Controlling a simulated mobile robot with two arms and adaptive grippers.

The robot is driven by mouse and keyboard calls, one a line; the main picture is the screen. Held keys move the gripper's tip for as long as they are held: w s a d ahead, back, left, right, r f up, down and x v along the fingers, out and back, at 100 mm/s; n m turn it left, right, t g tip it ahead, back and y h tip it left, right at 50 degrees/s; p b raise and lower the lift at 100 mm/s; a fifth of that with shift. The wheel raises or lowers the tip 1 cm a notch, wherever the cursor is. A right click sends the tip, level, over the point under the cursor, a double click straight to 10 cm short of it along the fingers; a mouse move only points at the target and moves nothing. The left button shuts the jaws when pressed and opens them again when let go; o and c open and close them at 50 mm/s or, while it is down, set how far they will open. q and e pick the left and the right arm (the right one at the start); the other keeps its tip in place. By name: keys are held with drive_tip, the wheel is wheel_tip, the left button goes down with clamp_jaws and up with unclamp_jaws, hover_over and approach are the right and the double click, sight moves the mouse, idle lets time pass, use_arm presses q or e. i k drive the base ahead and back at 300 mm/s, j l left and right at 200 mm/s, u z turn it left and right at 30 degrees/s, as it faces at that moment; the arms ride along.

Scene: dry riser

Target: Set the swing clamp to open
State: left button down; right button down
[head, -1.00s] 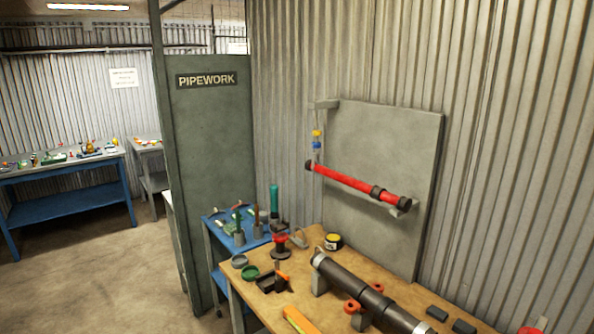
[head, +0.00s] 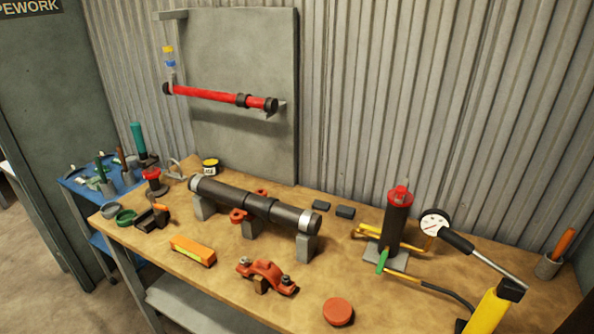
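I cannot tell for sure which object is the swing clamp. A small black device with an orange upright part (head: 152,216) stands near the left end of the wooden bench and may be it; its open or shut state is too small to tell. A red-orange curved clamp piece with bolt ears (head: 267,275) lies on a small wooden block near the bench's front. Red bolted lugs (head: 240,215) show beside the middle of the dark pipe (head: 225,191), which rests on grey supports. Neither of my grippers is in view.
The wooden bench (head: 215,280) also holds an orange box (head: 193,251), a red disc (head: 338,311), a red-topped black cylinder (head: 397,225) and a gauge (head: 434,222). A yellow tool (head: 488,312) is at lower right. A red pipe (head: 210,95) hangs on the back panel.

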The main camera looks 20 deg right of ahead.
sight(401, 191)
drive_tip(key=k+l+z, duration=0.1)
drive_tip(key=z, duration=1.1)
